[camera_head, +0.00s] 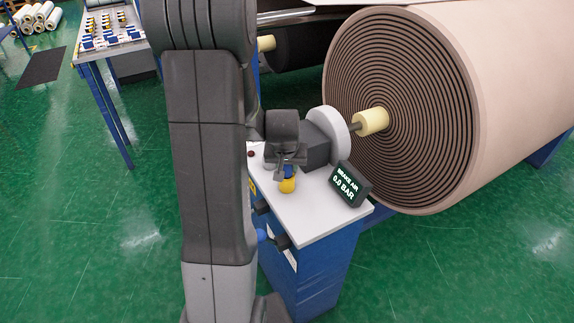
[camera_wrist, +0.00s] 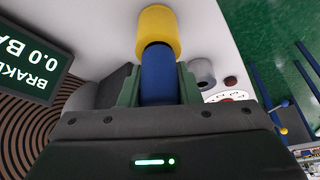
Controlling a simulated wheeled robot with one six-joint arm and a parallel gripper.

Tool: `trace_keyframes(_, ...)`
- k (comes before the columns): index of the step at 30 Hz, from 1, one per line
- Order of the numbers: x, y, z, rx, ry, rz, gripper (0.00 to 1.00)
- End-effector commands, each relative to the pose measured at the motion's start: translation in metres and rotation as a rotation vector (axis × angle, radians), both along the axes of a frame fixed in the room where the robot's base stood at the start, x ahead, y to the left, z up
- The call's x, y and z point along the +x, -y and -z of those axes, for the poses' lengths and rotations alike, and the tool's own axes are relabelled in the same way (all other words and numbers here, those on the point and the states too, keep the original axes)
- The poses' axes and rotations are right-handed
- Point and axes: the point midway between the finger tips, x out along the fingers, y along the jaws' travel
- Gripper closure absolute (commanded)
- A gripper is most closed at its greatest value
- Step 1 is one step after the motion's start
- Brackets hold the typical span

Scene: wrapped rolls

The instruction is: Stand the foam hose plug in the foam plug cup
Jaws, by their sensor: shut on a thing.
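My gripper (camera_head: 289,172) is over the white top of the blue cabinet. In the wrist view its two green fingers (camera_wrist: 159,88) are shut on the blue part of a two-coloured cylinder, which looks like the foam hose plug (camera_wrist: 158,70). Its yellow end (camera_wrist: 158,32) points away from my gripper. In the head view the yellow end (camera_head: 287,186) points down, close above or touching the white top; I cannot tell which. A small grey cylinder (camera_wrist: 202,72), perhaps the foam plug cup, stands beside my gripper in the wrist view. My arm probably hides it in the head view.
The white cabinet top (camera_head: 313,217) has free room in front of the plug. A brake air display (camera_head: 349,185) reading 0.0 BAR stands at its right. A red button (camera_head: 250,154) is at the left. A large wound roll (camera_head: 400,110) and its shaft lie behind.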

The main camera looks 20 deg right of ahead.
Motion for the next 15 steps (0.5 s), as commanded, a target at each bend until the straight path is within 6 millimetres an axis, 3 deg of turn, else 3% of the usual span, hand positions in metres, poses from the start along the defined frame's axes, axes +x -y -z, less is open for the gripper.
trace_keyframes(2, 0.0001, 0.0, 0.0031, 0.0, 0.0, 0.0, 0.96)
trace_keyframes(3, 0.0001, 0.0001, 0.0023, 0.0, 0.0, 0.0, 0.66)
trace_keyframes(6, 0.0, 0.0, 0.0019, 0.0, 0.0, 0.0, 0.46)
trace_keyframes(15, -0.0003, -0.0001, 0.0016, 0.0, 0.0, 0.0, 0.44)
